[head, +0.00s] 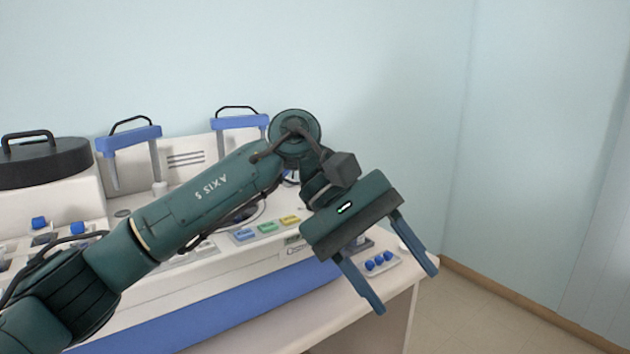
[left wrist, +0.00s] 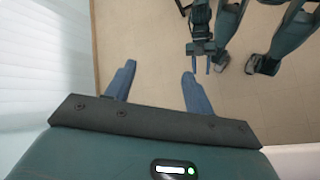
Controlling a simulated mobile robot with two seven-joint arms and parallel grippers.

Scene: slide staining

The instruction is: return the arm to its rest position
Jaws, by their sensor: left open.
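My left arm comes in from the left in the head view and reaches across the front of the bench. In the left wrist view the left gripper (left wrist: 158,78) also shows open and empty, above the bare floor. Other parts of my own body, with what looks like my right gripper (left wrist: 207,64), show at the top of that view; its jaw state is too small to tell.
A white bench machine (head: 190,300) with a blue front band stands behind and below my arm. Two blue-topped holders (head: 128,138) and a black lidded pot (head: 42,162) stand at the back. Several blue knobs (head: 380,263) are near its right end. Floor (head: 490,310) at right is clear.

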